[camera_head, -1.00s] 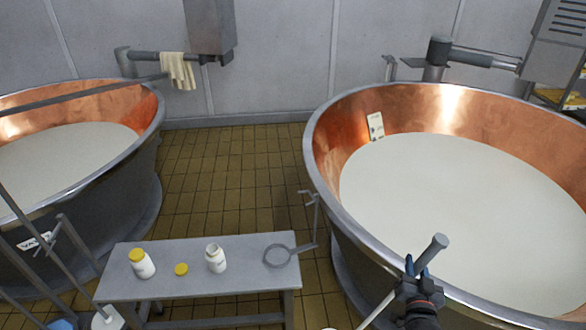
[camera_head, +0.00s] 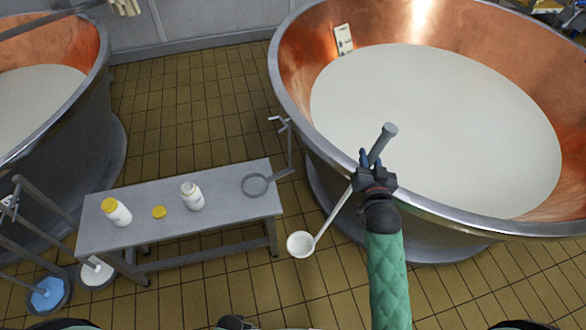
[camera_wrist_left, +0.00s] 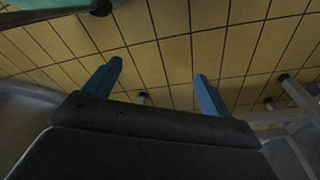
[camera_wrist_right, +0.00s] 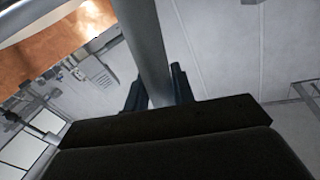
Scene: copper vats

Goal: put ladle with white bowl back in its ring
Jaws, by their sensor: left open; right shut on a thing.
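The ladle with the white bowl (camera_head: 300,244) is held in my right gripper (camera_head: 371,165), which is shut on its handle near the thick grey end. The ladle slants, its bowl low over the floor to the right of the bench and its grey end up over the vat rim. In the right wrist view the grey handle (camera_wrist_right: 148,45) runs between the fingers. A grey ring (camera_head: 255,185) on a bracket shows over the right end of the bench; nothing is in it. My left gripper (camera_wrist_left: 155,85) is open and empty above the tiled floor in the left wrist view.
A grey bench (camera_head: 230,210) carries a yellow-capped bottle (camera_head: 117,212), a yellow cap (camera_head: 158,212) and an uncapped white bottle (camera_head: 192,197). Copper vats of milk stand right (camera_head: 430,120) and left (camera_head: 75,90). Blue (camera_head: 47,292) and white (camera_head: 97,272) tools stand lower left.

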